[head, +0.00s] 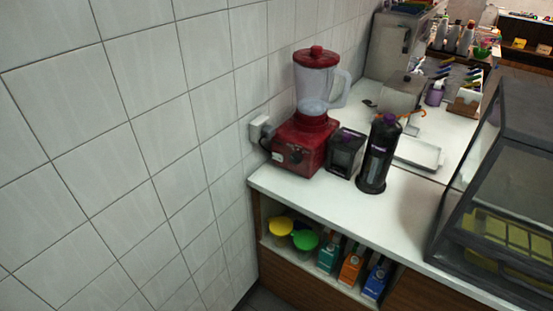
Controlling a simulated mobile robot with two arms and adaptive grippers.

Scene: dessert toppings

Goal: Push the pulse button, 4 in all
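A red blender (305,135) with a clear jar (316,88), a red lid and a clear handle stands upright at the left end of the white counter, close to the tiled wall. Its red base carries a dark round knob (296,156) and small controls on the front. The pulse button is too small to pick out among them. Neither of my grippers shows in the head view.
A small black box (345,152) and a black cylindrical dispenser (377,156) stand right of the blender. A dark glass case (495,190) fills the right. Bowls and cartons (350,266) sit on the shelf below. A wall socket (259,127) is behind the blender.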

